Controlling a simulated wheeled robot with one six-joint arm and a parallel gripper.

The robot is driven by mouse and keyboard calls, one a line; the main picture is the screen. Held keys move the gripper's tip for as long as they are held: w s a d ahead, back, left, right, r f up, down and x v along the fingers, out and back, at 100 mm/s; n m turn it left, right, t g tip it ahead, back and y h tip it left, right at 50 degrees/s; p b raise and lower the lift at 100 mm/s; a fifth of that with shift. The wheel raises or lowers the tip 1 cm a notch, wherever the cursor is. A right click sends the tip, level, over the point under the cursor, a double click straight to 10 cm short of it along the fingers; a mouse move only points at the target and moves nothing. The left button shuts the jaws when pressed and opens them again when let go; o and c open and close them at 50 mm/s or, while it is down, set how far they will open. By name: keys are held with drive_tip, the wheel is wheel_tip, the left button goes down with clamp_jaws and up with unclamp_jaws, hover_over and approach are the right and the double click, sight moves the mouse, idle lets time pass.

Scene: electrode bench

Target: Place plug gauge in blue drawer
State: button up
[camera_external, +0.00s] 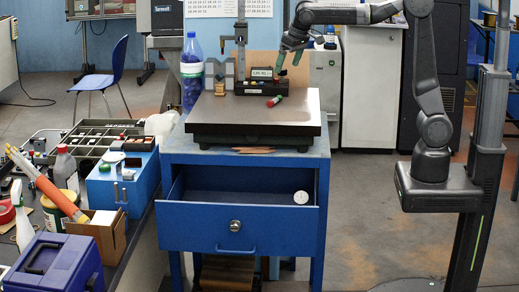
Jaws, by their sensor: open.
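Another small green piece (280,61) stands tilted at the block's back, close to my gripper. My gripper (290,56) is open above the block, at its right side. Whether its fingers touch the green piece is too small to tell. The blue drawer (235,232) is pulled open below the plate, with a round white dial (300,197) inside at the right.
The granite plate (250,130) bears the dark block (262,86), a stand (240,45) and a brass piece (220,88). A blue-capped bottle (191,70) stands behind its left side. A cluttered bench with a blue box (122,180) is at the left. Most of the drawer floor is clear.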

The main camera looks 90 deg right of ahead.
drive_tip(key=r, duration=0.1)
drive_tip(key=m+g+p, duration=0.1)
drive_tip(key=p, duration=0.1)
hover_over(276, 99)
drive_tip(key=s, duration=0.2)
wheel_tip(276, 99, down, 8)
drive_tip(key=shift+w+a+f, duration=0.1)
drive_tip(key=shift+w+f, duration=0.05)
drive_tip(key=shift+f, duration=0.1)
drive_tip(key=shift+w+a+p+x, duration=0.1)
drive_tip(key=shift+a+p+x, duration=0.1)
drive_tip(key=shift+x, duration=0.65)
drive_tip(key=shift+w+a+p+x, duration=0.1)
drive_tip(key=shift+p+x, duration=0.05)
drive_tip(key=shift+x, duration=0.65)
drive_tip(key=shift+w+a+p+x, duration=0.1)
drive_tip(key=shift+w+p+x, duration=0.1)
drive_tip(key=shift+x, duration=0.65)
drive_tip(key=shift+d+r, duration=0.1)
drive_tip(key=shift+d, duration=0.05)
drive_tip(key=c, duration=1.2)
